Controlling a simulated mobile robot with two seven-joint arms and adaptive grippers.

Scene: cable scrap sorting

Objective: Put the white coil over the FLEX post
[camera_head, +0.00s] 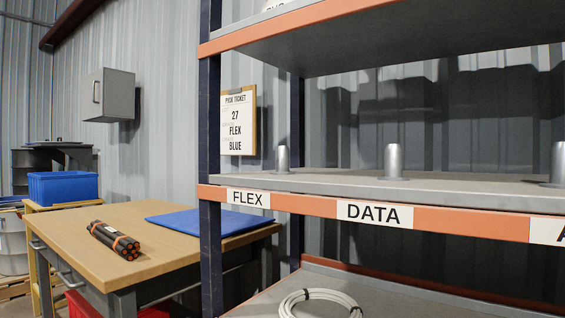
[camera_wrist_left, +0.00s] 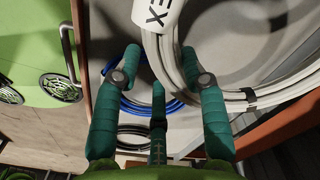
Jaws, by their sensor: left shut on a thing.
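In the left wrist view a white coil (camera_wrist_left: 170,62) with a white tag reading "EX" runs between the teal fingers of my left gripper (camera_wrist_left: 160,66), which is shut on it. A white coil (camera_head: 318,294) also shows at the bottom edge of the head view, over the lower shelf; I cannot tell if it is the same one. The FLEX post (camera_head: 283,159) is a short grey peg standing bare on the middle shelf, behind the FLEX label (camera_head: 248,198). Neither gripper shows in the head view.
A second grey post (camera_head: 393,161) stands behind the DATA label, a third (camera_head: 558,163) at the right edge. A dark upright (camera_head: 210,150) stands left of the FLEX post. A blue coil (camera_wrist_left: 135,103) and a black coil (camera_wrist_left: 132,138) lie below my left gripper.

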